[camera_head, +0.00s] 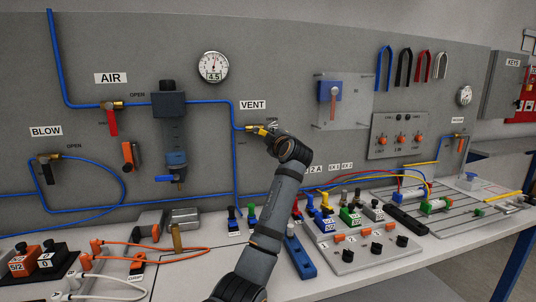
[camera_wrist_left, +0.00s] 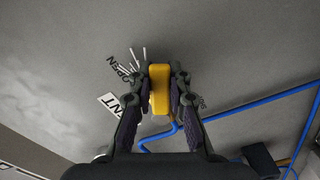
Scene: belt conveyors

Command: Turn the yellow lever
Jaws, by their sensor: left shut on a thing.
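The yellow lever (camera_head: 259,130) sits on the valve beside the VENT label (camera_head: 253,105) on the grey wall panel. In the left wrist view the yellow lever (camera_wrist_left: 159,92) lies between both fingers, which touch its two sides. My left gripper (camera_head: 271,134) reaches up to it from below and is shut on it; it also shows in the left wrist view (camera_wrist_left: 160,76). The gripper hides part of the valve and lever in the head view. My right gripper is in neither view.
Blue air pipe (camera_head: 205,101) runs along the panel to the valve. The AIR valve's red lever (camera_head: 112,123) and a filter unit (camera_head: 172,130) are to the left. A clear-fronted panel (camera_head: 340,100) is to the right. The bench below holds coloured valve blocks (camera_head: 330,222) and cables.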

